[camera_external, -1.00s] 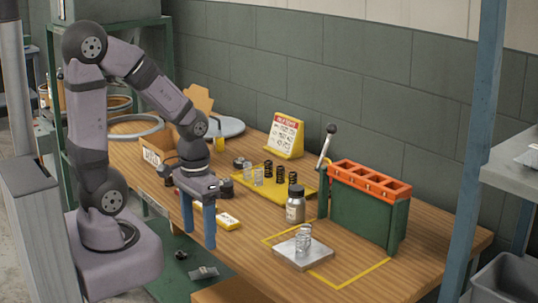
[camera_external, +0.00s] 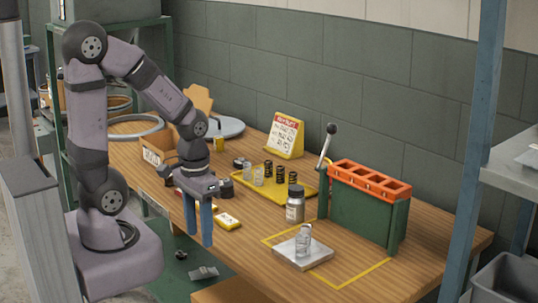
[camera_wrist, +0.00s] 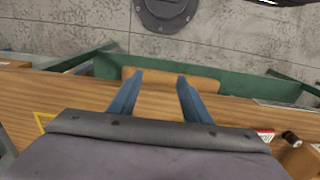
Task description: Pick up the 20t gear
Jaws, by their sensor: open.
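My gripper (camera_external: 199,238) hangs fingers-down at the front edge of the workbench, its two blue fingers apart with nothing between them. In the wrist view the open fingers (camera_wrist: 160,77) point out past the bench edge over an orange-brown slab and the floor. I cannot identify the 20t gear with certainty. Small dark round parts (camera_external: 227,188) sit on the bench just behind and right of my gripper, too small to read as gears. A dark piece (camera_wrist: 291,137) shows at the right of the wrist view, apart from the fingers.
A yellow tray (camera_external: 312,192) holds several springs. A cardboard bin (camera_external: 152,156) is behind.

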